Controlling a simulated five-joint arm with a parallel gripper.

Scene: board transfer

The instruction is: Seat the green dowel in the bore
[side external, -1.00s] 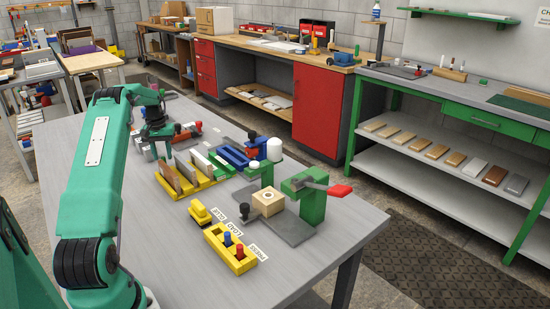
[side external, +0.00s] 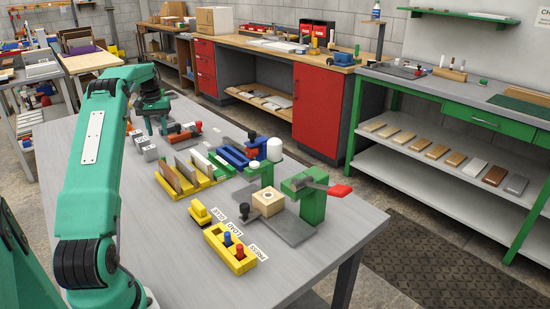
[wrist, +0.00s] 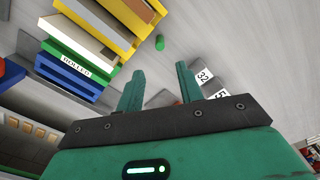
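The green dowel (wrist: 160,42) is a small cylinder on the grey table in the wrist view, beyond my fingertips and beside the yellow rack. I cannot make it out in the side view. My gripper (wrist: 157,79) is open, with two green fingers apart and nothing between them. In the side view my gripper (side external: 153,125) is above the far end of the table, past the racks. A pale wooden block (side external: 268,201) with a dark round hole in its top, likely the bore, sits on a grey plate by a green press (side external: 312,200), far from my gripper.
A yellow rack (side external: 207,184) holds upright boards; a blue rack (side external: 233,158) stands behind it. Grey blocks (side external: 150,153) and a red-orange piece (side external: 180,136) lie near my gripper. The table's left side is clear.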

